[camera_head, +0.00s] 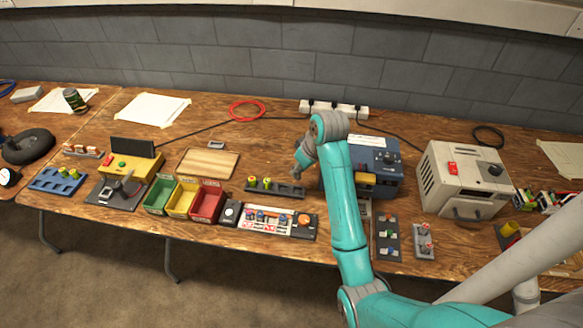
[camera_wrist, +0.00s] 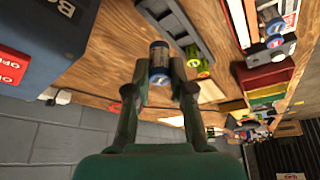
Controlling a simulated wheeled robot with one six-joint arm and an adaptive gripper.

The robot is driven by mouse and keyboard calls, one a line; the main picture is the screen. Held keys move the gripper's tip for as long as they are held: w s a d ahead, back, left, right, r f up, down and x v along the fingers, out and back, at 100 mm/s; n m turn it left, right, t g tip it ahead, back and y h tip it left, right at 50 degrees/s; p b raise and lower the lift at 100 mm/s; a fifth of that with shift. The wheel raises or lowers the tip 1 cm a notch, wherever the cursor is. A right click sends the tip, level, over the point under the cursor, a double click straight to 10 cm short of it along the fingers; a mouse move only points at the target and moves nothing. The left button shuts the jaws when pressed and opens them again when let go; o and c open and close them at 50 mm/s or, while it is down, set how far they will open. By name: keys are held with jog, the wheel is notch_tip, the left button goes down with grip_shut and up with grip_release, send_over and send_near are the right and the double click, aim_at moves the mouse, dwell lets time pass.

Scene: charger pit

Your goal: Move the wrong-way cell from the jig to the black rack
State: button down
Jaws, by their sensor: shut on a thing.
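My gripper (camera_wrist: 160,78) is shut on a cell (camera_wrist: 159,54), a short cylinder with a dark blue and pale wrap, held between the two fingertips. The black rack (camera_head: 285,189) lies mid-table and has two yellow-green cells (camera_head: 259,182) at its left part; its right part looks bare. In the wrist view the rack (camera_wrist: 186,30) is just beyond and right of the held cell, apart from it as far as I can tell. The jig (camera_head: 268,230), with several blue and orange cells, is in front of the rack. In the head view my gripper (camera_head: 298,172) is near the rack's right end; the held cell cannot be made out there.
Green, yellow and red bins (camera_head: 207,206) stand left of the jig. A blue box (camera_head: 375,163) stands right of my gripper, close to my arm. A wooden board (camera_head: 207,163) lies behind the bins. A beige machine (camera_head: 463,180) is further right.

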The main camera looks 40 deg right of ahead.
aim_at(299, 179)
jog(key=shift+f, duration=2.85)
jog(key=shift+f, duration=1.05)
jog(key=c, duration=0.9)
grip_release()
jog(key=shift+r, duration=3.55)
